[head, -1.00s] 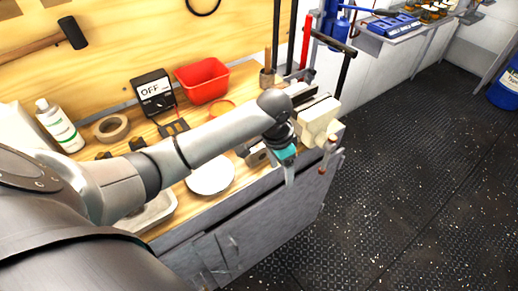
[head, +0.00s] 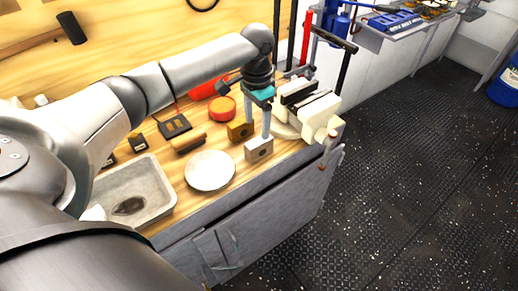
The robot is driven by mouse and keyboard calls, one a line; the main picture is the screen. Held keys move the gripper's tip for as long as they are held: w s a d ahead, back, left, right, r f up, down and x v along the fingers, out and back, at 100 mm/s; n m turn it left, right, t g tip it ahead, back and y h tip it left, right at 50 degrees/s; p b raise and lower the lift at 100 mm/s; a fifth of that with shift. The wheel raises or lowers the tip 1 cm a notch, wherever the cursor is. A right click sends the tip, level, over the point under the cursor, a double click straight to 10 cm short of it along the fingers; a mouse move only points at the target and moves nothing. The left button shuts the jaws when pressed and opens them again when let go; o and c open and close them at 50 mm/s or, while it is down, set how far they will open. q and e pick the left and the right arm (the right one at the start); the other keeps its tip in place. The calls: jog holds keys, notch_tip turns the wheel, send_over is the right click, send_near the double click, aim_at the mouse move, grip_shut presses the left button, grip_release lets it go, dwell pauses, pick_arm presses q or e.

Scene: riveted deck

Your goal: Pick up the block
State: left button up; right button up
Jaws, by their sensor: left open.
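Two small blocks stand on the wooden bench top: a brass-coloured block (head: 240,131) and, nearer the front edge, a pale grey block (head: 258,151) with a dark round hole in its face. My left gripper (head: 257,126) is open and points down above them, with teal at its base. One finger comes down by the brass block, the other in front, with its tip close to the top of the grey block. I cannot tell whether it touches. Nothing is held between the fingers. My right gripper is not in view.
A cream vise (head: 318,118) stands close to the right of the gripper. A white plate (head: 210,171), a grey tray (head: 161,209), a wooden piece (head: 188,142) and a round orange item (head: 222,108) lie to the left. The bench's front edge is near.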

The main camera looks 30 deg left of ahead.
aim_at(259, 140)
pick_arm(q)
notch_tip(259, 140, down, 3)
jog(key=shift+r, duration=0.1)
jog(key=f, duration=0.1)
jog(key=f+b, duration=0.1)
jog(key=f, duration=0.3)
jog(key=shift+s+d+f+b, duration=0.1)
jog(key=shift+s+d+b, duration=0.05)
jog(key=shift+d+b, duration=0.2)
grip_shut()
dwell(0.6)
